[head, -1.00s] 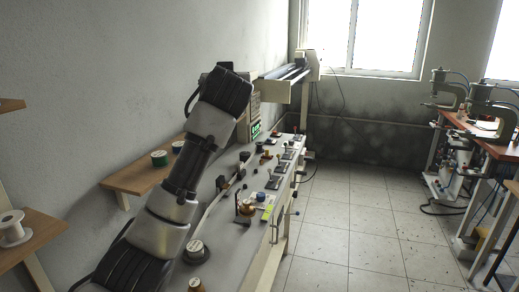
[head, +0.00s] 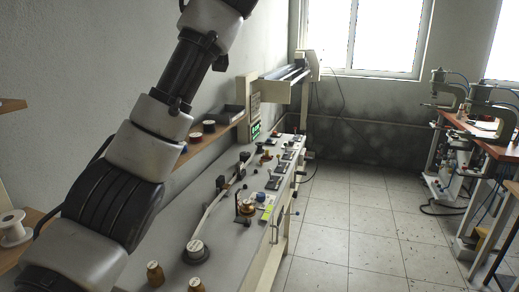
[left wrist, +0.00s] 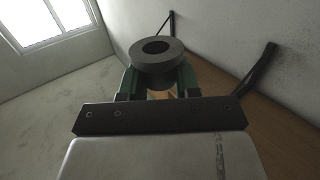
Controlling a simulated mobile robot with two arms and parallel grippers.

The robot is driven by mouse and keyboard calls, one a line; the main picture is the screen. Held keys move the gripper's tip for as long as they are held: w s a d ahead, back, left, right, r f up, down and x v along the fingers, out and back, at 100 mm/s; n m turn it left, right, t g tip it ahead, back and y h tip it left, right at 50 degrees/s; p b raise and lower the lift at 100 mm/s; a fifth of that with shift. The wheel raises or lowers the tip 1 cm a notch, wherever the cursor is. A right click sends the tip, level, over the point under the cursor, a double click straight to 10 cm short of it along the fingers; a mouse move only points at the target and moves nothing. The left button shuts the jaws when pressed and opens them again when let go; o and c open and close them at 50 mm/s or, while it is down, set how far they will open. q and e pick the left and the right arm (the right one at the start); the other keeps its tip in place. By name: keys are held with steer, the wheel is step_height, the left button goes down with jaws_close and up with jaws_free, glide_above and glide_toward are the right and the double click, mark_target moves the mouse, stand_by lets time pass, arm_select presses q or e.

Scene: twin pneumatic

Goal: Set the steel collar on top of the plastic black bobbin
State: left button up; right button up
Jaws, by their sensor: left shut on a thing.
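The steel collar (left wrist: 157,52), a thick grey ring with a round hole, is in the left wrist view. My left gripper (left wrist: 157,80) is shut on it, with a green finger on each side. In the head view my left arm rises from the lower left and leaves through the top edge, so its gripper is out of that frame. I cannot pick out the black bobbin for sure. Small spools stand on the wall shelf, including a dark-topped one (head: 209,126) and a reddish one (head: 195,137). My right gripper is not in view.
A wooden wall shelf (head: 218,134) runs behind the grey machine bench (head: 229,236). A white spool (head: 14,228) stands at far left. The tiled floor (head: 350,215) is clear.

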arm_select(q)
steer(key=w+f+m+h, duration=0.1)
steer(key=w+f, duration=0.2)
steer(key=f, duration=0.8)
steer(key=w+f+m+h, duration=0.1)
steer(key=w+f+h, duration=0.1)
steer(key=f, duration=0.8)
steer(key=s+a+f, duration=0.2)
steer(key=f, duration=0.6)
steer(key=s+a+f, duration=0.1)
steer(key=s+f, duration=0.1)
steer(key=f, duration=0.7)
steer(key=s+a+f+h, duration=0.1)
steer(key=s+a+f, duration=0.3)
steer(key=s+f, duration=0.9)
steer(key=s+a+f, duration=0.2)
steer(key=s, duration=0.6)
steer(key=s+a+f+m, duration=0.1)
steer(key=s+f, duration=0.2)
steer(key=s, duration=0.6)
steer(key=shift+a+f+t+h, duration=0.25)
steer(key=shift+a+t+h, duration=0.05)
steer(key=shift+a+h, duration=0.1)
